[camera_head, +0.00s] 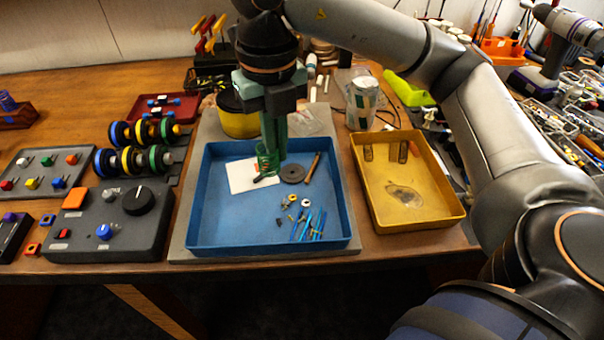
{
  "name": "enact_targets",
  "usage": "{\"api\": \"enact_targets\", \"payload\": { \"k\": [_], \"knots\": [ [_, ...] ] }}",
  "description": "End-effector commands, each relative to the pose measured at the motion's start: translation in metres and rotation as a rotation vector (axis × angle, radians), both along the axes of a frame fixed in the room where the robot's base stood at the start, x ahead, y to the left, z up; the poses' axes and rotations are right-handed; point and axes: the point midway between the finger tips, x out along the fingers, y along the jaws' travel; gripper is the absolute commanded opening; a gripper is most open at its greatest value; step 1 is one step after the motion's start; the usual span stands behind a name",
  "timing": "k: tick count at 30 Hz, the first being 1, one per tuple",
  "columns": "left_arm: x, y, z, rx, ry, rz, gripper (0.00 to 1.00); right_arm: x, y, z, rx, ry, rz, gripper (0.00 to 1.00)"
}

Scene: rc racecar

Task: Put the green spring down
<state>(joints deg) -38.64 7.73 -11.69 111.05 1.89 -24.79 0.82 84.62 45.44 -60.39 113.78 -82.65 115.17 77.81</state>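My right gripper (272,150) reaches down over the blue tray (220,246), fingers pointing down. It appears shut on the green spring (266,161), which stands upright at the fingertips. The spring is over the white card (242,176) in the back part of the tray. I cannot tell whether its lower end touches the card. The fingers partly hide the spring. My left gripper is not in view.
The blue tray also holds a grey disc (293,173), a brown rod (313,167), small rings and several blue sticks (308,226). A yellow tray (416,222) stands right, a black control box (108,236) left. The blue tray's front left is clear.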

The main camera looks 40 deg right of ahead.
Motion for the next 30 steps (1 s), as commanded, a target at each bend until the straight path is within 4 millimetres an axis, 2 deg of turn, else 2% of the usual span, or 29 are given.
{"api": "enact_targets", "payload": {
  "k": [1,6,14,21,30],
  "knots": [
    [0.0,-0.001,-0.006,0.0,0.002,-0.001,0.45,-0.002,-0.01,-0.016,0.001,0.006,-0.003,0.0],
    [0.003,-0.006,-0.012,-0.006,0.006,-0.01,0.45,-0.006,-0.032,-0.043,0.0,0.004,-0.002,0.0],
    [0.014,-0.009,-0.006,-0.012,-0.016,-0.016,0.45,-0.007,-0.044,-0.057,0.001,0.0,0.0,0.0],
    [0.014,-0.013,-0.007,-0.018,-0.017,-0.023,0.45,-0.008,-0.048,-0.087,-0.001,0.002,0.001,0.0],
    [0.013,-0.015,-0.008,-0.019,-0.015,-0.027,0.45,-0.008,-0.047,-0.09,0.001,0.0,0.001,0.0]
  ]
}}
